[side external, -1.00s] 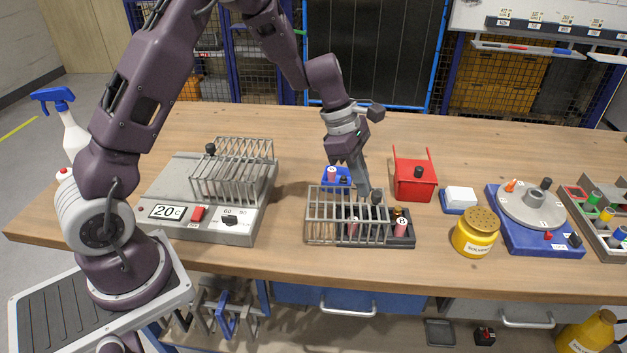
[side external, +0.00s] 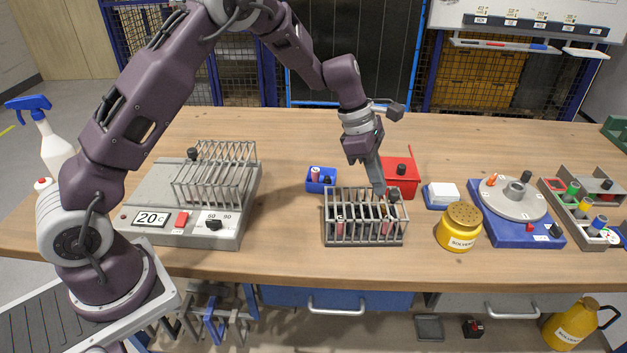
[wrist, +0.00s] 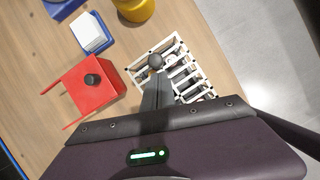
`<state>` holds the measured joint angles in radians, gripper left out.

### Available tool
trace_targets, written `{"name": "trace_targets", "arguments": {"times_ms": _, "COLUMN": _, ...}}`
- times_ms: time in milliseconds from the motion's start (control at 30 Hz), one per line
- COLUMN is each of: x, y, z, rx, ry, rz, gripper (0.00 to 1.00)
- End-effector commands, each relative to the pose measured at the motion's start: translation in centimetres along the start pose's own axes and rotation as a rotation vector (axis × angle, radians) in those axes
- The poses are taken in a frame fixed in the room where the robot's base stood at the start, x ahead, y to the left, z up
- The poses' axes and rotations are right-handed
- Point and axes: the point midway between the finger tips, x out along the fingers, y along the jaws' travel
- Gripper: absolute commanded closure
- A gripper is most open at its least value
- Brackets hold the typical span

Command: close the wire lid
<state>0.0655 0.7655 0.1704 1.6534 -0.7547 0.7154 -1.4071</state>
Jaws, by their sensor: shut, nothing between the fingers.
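The grey wire lid (side external: 364,216) is over the vial rack (side external: 365,243) at the middle of the bench, lined up with it. Several vials show between its bars. My gripper (side external: 381,191) is shut and empty, pointing down at the lid's back right corner. In the wrist view my gripper (wrist: 157,85) reaches to a dark round knob (wrist: 155,60) at the edge of the white-looking wire lid (wrist: 185,72). The fingertips seem to touch the knob or be very near it. My gripper body hides part of the lid there.
A red box (side external: 400,178) stands just behind the rack, a blue tray (side external: 320,181) behind left. A heater (side external: 190,222) with a wire cage (side external: 215,172) is at left. A yellow solvent jar (side external: 461,228) and blue rotary jig (side external: 520,225) are at right. Bench in front is narrow.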

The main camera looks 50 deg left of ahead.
Motion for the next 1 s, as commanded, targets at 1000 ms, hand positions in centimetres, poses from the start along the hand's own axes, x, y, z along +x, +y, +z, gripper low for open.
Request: {"name": "trace_targets", "arguments": {"times_ms": 1000, "x": -24.7, "y": -21.9, "z": -6.0, "rx": 1.429, "ry": 0.236, "rz": 0.148, "gripper": 1.0}}
